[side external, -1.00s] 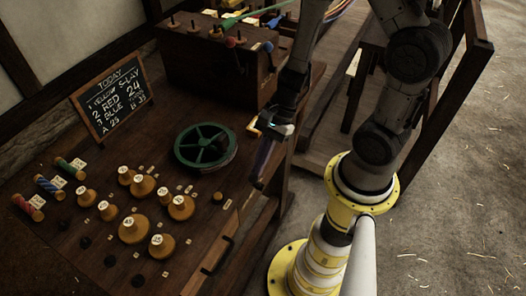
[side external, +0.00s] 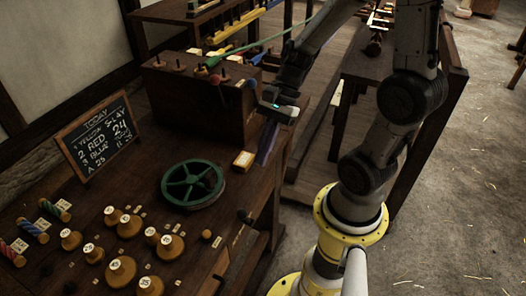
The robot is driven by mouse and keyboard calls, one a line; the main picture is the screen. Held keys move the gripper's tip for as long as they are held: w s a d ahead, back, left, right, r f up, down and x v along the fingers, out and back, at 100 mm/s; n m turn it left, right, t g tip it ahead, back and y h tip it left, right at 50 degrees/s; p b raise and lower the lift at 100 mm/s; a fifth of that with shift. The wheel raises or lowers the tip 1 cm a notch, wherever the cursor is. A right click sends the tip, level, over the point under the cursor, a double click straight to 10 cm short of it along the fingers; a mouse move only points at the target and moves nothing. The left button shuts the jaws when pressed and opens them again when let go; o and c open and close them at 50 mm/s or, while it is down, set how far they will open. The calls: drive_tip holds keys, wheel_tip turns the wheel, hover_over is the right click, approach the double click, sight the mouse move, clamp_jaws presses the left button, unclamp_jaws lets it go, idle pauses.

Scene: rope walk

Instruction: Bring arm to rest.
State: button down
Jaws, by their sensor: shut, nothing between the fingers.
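My gripper (side external: 264,150) hangs at the end of my arm, above the right edge of the wooden bench (side external: 60,250). Its fingers point down and look shut, with nothing visible between them. The gripper is to the right of the green spoked wheel (side external: 193,184) and apart from it. A small yellow block with a pale label (side external: 244,160) shows just left of the fingers. I cannot tell whether it lies on the bench or touches them.
A chalkboard (side external: 96,139) leans at the left. A dark wooden box (side external: 190,100) with knobs stands behind the wheel. Open floor (side external: 445,200) lies at the right.

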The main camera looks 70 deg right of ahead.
drive_tip(key=shift+a, duration=0.1)
drive_tip(key=s+a+r+n+t+h, duration=0.2)
drive_tip(key=s+a+r+n+h, duration=0.15)
drive_tip(key=r+n, duration=0.55)
drive_tip(key=d+n+h, duration=0.1)
drive_tip(key=n, duration=0.2)
drive_tip(key=s+d+r+n+t, duration=0.1)
drive_tip(key=d+n, duration=0.1)
drive_tip(key=n, duration=0.2)
drive_tip(key=s+d+r+n+t+h, duration=0.1)
drive_tip(key=n, duration=0.2)
drive_tip(key=shift+s+d+n+h, duration=0.1)
drive_tip(key=shift+d+n+h, duration=0.2)
drive_tip(key=shift+n+h, duration=0.1)
